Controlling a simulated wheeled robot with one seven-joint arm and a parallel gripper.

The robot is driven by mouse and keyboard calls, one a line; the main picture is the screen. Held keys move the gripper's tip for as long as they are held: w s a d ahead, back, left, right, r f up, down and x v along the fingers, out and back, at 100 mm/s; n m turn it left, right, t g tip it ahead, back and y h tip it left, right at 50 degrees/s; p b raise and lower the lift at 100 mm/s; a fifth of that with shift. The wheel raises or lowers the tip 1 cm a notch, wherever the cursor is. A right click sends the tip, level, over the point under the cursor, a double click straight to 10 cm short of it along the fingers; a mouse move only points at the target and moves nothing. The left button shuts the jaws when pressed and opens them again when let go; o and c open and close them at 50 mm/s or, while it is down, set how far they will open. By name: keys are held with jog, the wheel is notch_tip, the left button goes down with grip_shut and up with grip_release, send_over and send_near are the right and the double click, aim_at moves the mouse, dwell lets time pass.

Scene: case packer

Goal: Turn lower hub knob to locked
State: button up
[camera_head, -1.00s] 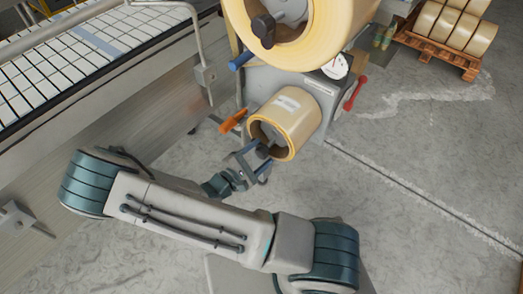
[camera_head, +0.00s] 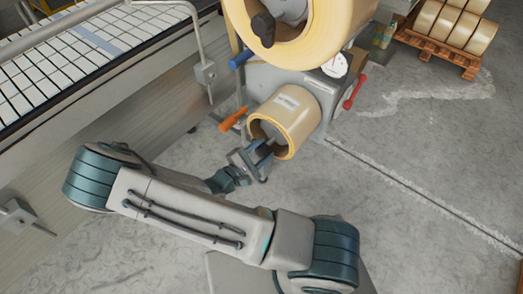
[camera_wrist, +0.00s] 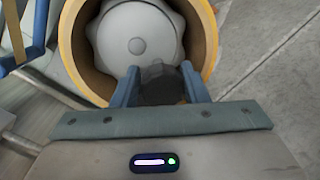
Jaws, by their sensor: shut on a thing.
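The lower roll (camera_head: 291,112) is a tan tape roll on a grey hub, its open core facing my arm. In the wrist view the grey lobed hub (camera_wrist: 136,32) sits inside the roll's yellow rim (camera_wrist: 207,42). The dark lower hub knob (camera_wrist: 158,88) stands in front of the hub's lower part. My gripper (camera_head: 266,158) is at the mouth of the lower roll. Its blue fingers are on either side of the knob in the wrist view, shut on it. The fingers and palm hide part of the knob, and I cannot read any lock marking.
A larger upper roll (camera_head: 322,38) with a dark knob (camera_head: 263,28) hangs above. An orange handle (camera_head: 233,119), a blue handle (camera_head: 241,59) and a red lever (camera_head: 354,92) stick out nearby. The conveyor (camera_head: 70,62) runs along the left.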

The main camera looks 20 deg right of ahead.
jog(key=shift+f, duration=0.2)
jog(key=n, duration=0.5)
jog(key=shift+t+p, duration=0.3)
jog(key=shift+p, duration=0.1)
jog(key=n, duration=0.5)
jog(key=shift+p, duration=0.35)
jog(key=n+t+p, duration=0.1)
jog(key=n, duration=0.4)
jog(key=shift+a+n, duration=0.1)
jog(key=shift+n, duration=0.3)
jog(key=shift+f+n+t, duration=0.1)
jog(key=shift+n+t, duration=0.2)
jog(key=shift+n, duration=1.4)
jog(key=shift+f, duration=0.1)
jog(key=o, duration=0.9)
jog(key=shift+a+r, duration=0.1)
jog(key=shift+r, duration=0.1)
